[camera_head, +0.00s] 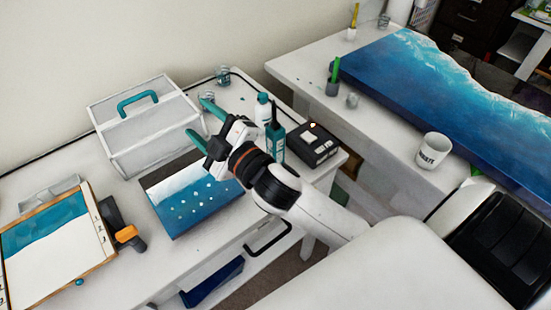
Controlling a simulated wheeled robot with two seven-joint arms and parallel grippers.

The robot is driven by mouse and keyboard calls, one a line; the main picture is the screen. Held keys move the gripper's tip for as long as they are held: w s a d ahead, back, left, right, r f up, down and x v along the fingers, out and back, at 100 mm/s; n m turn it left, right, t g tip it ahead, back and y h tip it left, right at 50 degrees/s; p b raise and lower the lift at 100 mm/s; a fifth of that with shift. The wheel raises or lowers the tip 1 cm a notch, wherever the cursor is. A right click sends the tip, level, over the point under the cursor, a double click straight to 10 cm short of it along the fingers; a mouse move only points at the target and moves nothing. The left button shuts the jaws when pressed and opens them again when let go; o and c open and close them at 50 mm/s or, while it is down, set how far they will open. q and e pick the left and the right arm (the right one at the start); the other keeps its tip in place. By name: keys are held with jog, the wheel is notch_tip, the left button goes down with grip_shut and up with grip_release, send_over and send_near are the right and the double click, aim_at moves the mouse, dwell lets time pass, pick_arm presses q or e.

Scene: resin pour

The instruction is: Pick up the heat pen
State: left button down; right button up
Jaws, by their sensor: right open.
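My right gripper (195,115) has teal fingers spread apart and empty. It is above the worktable, in front of the right end of a white toolbox. A dark grey tool with an orange part (127,234) lies at the left beside a framed blue-and-white panel; it may be the heat pen, but I cannot tell for sure. A teal, black-topped tool or bottle (275,143) stands just right of my right gripper. My left gripper is not in view.
The white toolbox (145,130) with a teal handle stands at the back. A blue ocean panel (190,205) lies below my right wrist. A white bottle (262,108) and a black box (313,145) stand nearby. A mug (433,150) is on the right table.

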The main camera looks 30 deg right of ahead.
jog(key=s+a+r+n+y, duration=0.1)
jog(key=a+r+n+y, duration=0.6)
jog(key=r+n+y, duration=0.35)
jog(key=s+a+r+n+g+y, duration=0.1)
jog(key=s+a+n+g+y, duration=0.25)
jog(key=n+g, duration=0.6)
jog(key=s+a+r+n+g+y, duration=0.1)
jog(key=s+a+n+g+y, duration=0.4)
jog(key=n, duration=0.7)
jog(key=n+g+h, duration=0.4)
jog(key=n+h, duration=0.6)
jog(key=h, duration=1.3)
send_near(275, 123)
jog(key=shift+s+a+f, duration=0.15)
jog(key=shift+a+f, duration=0.1)
jog(key=shift+f, duration=0.05)
jog(key=shift+n, duration=0.3)
notch_tip(275, 123, down, 6)
jog(key=shift+r+p, duration=0.1)
jog(key=shift+p, duration=1)
jog(key=f+p, duration=0.1)
jog(key=f, duration=0.2)
jog(key=f+p, duration=0.1)
jog(key=shift+w+d+f+p, duration=0.25)
jog(key=shift+d+f+p, duration=0.05)
jog(key=shift+f+p, duration=0.1)
jog(key=shift+f, duration=0.55)
jog(key=c, duration=1)
